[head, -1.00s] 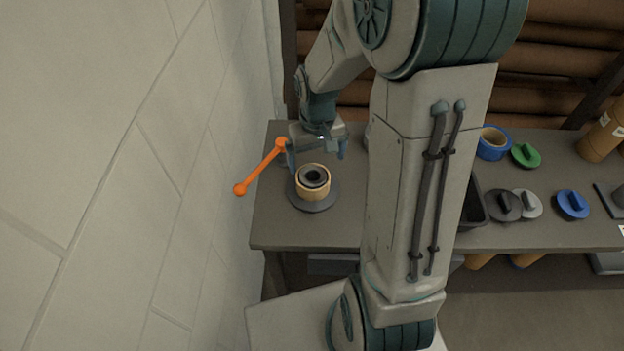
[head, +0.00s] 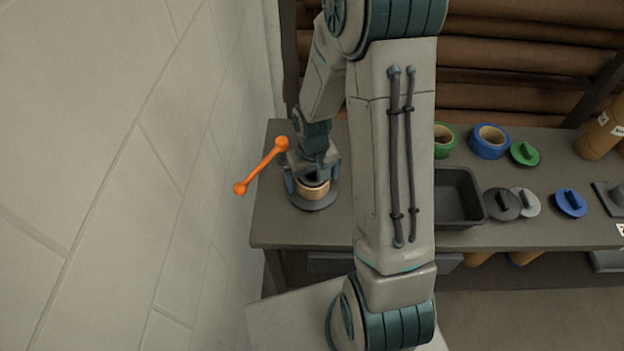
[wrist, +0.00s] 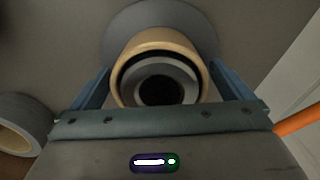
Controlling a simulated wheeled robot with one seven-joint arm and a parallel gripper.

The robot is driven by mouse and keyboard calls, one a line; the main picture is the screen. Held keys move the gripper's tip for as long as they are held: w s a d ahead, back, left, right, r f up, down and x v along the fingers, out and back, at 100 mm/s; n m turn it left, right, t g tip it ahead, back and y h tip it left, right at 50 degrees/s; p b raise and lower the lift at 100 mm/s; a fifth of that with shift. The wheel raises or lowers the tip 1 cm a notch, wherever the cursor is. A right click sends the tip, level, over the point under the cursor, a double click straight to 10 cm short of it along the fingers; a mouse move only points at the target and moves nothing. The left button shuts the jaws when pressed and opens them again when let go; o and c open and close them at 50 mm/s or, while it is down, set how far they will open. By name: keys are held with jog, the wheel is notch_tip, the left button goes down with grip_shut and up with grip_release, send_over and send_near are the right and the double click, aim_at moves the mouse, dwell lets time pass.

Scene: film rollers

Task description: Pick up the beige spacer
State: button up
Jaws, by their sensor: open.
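The beige spacer (head: 309,192) is a short ring standing on a dark round base (head: 325,201) at the left end of the table. In the wrist view the beige spacer (wrist: 131,48) surrounds a grey and black core (wrist: 160,82). My gripper (head: 312,190) is directly above it, pointing down. Its blue fingers show in the wrist view, one on each side of the spacer, with the gripper (wrist: 165,90) open. Much of the spacer is hidden by my gripper in the head view. I cannot tell whether the fingers touch it.
An orange bar with knobbed ends (head: 262,167) stands close left of my gripper, near the pale wall (head: 150,170). A black tray (head: 458,222), a blue roll (head: 489,141) and several lidded discs lie to the right. A grey roll (wrist: 22,122) shows at the left in the wrist view.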

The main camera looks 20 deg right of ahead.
jog(key=c, duration=1.1)
